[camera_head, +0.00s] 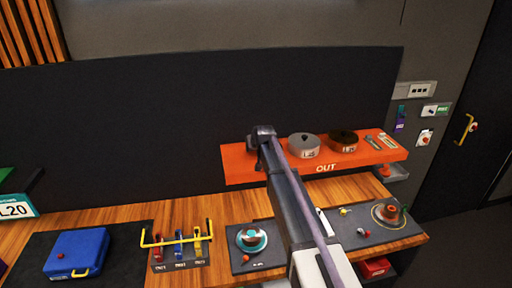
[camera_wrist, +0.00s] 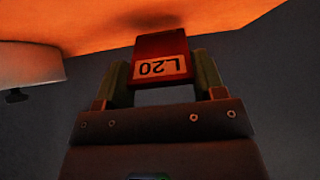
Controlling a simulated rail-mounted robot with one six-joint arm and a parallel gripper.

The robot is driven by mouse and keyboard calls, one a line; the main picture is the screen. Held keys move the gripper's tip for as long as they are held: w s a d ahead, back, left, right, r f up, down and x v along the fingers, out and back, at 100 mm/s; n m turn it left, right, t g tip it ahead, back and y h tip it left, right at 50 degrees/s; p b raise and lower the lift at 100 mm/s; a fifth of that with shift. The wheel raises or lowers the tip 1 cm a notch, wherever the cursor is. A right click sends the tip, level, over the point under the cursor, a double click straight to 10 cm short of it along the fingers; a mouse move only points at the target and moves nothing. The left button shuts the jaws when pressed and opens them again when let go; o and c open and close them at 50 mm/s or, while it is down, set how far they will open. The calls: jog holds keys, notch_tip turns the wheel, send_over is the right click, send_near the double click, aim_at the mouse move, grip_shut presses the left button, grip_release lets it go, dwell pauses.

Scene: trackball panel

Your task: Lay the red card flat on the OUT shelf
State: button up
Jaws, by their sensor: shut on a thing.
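In the head view my gripper (camera_head: 257,140) is over the left part of the orange OUT shelf (camera_head: 245,168). The card is hidden there behind my arm. The shelf's orange surface (camera_wrist: 170,14) fills the top of the wrist view, beyond the card's far edge. I cannot tell whether the card touches it.
A grey canister (camera_head: 304,145) stands right of my gripper, also seen in the wrist view (camera_wrist: 28,65). A brown round container (camera_head: 343,140) and small flat pieces (camera_head: 380,141) sit farther right. The shelf's left end looks clear. A dark panel (camera_head: 120,130) rises behind.

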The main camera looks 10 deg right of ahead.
jog(key=shift+f, duration=0.2)
jog(key=o, duration=1)
jog(key=p+v, duration=0.5)
jog(key=v, duration=0.2)
jog(key=shift+s+r, duration=0.15)
jog(key=shift+s, duration=0.1)
